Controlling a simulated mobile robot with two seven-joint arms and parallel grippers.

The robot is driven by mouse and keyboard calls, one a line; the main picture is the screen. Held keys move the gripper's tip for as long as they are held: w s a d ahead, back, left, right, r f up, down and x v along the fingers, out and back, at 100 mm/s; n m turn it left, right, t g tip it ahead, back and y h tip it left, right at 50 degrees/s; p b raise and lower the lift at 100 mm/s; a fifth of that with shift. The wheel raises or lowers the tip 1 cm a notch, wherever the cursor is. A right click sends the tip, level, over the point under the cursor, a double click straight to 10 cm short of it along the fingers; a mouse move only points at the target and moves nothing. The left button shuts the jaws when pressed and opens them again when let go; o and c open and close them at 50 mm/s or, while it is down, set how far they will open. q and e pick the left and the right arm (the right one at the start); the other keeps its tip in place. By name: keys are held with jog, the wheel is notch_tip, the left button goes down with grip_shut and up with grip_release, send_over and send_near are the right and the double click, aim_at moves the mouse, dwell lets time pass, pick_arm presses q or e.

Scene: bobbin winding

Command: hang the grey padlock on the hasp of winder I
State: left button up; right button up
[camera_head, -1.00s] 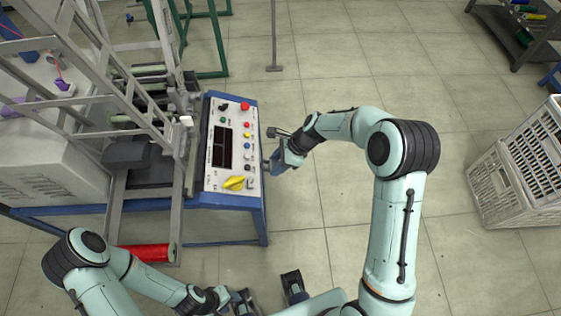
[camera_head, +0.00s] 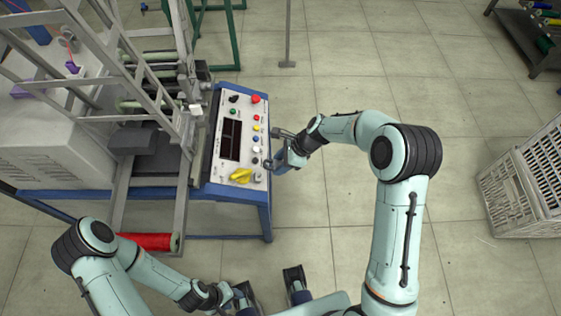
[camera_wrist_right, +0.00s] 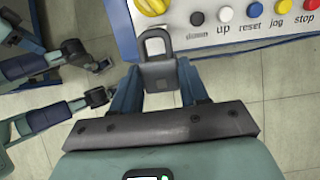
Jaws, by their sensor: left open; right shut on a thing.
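The grey padlock (camera_wrist_right: 159,75) is held by its body in my right gripper (camera_wrist_right: 158,92), with its shackle pointing at the control panel. In the right wrist view the shackle overlaps the panel's edge near a yellow handle (camera_wrist_right: 150,5); I cannot tell whether it touches. In the head view my right gripper (camera_head: 275,166) is at the panel's right edge, beside the yellow handle (camera_head: 240,175). A small grey piece (camera_head: 257,178) sits by this handle; I cannot tell if it is the hasp. My left gripper (camera_head: 270,291) is open and empty, low in the picture.
The winder's control panel (camera_head: 216,150) has a dark display and several buttons, on a blue frame (camera_head: 235,196). A red roll (camera_head: 147,242) lies low at the winder. A white crate (camera_head: 530,180) stands on the right. The floor between panel and crate is open.

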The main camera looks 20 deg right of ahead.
jog(key=shift+a+f, duration=0.15)
jog(key=shift+f, duration=0.15)
jog(key=shift+d+b+x, duration=0.15)
jog(key=shift+b+x, duration=0.45)
jog(key=shift+x, duration=0.7)
jog(key=shift+d+b+x, duration=0.1)
jog(key=shift+b+x, duration=0.5)
jog(key=shift+x, duration=0.75)
jog(key=shift+a+f, duration=0.15)
jog(key=shift+f, duration=0.45)
jog(key=shift+a+f+b, duration=0.25)
jog(key=shift+f+b, duration=0.25)
jog(key=shift+f, duration=0.05)
jog(key=shift+s+d+f, duration=0.1)
jog(key=shift+d+f, duration=0.15)
jog(key=shift+d, duration=0.25)
jog(key=o, duration=1.3)
jog(key=shift+c, duration=0.2)
